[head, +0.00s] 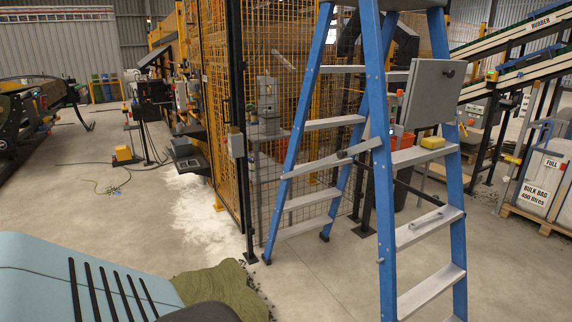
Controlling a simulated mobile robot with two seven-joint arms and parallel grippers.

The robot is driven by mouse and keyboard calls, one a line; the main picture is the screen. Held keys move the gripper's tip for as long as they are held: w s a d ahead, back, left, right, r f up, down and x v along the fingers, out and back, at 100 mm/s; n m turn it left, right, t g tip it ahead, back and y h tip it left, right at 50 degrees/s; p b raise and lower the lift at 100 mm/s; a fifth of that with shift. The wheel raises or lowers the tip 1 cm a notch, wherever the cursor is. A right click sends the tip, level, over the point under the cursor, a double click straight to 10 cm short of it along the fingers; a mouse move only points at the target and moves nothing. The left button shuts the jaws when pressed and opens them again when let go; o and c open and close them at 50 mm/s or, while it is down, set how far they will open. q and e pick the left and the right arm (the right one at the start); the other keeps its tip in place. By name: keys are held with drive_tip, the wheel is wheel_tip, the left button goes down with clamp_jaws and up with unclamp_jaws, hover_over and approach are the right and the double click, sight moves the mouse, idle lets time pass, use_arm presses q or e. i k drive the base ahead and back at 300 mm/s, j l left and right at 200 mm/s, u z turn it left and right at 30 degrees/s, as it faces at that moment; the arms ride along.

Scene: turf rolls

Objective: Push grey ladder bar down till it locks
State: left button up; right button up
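A blue stepladder (374,120) with grey treads stands open right of centre. A grey bar (325,162) runs across its near side, from the left blue leg up to the middle blue rail. It slopes upward to the right, with a wider part near its middle. I cannot tell whether it is locked. A darker thin bar (418,192) slopes down to the right between the rails farther right. Neither of my grippers is in view.
A yellow mesh fence (218,90) stands close behind the ladder. A grey box (433,94) hangs on its right side; a yellow block (433,142) rests on a tread. Green turf (222,288) lies at lower left. Floor (310,285) before the ladder is clear.

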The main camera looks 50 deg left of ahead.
sight(377, 141)
drive_tip(key=u, duration=1.4)
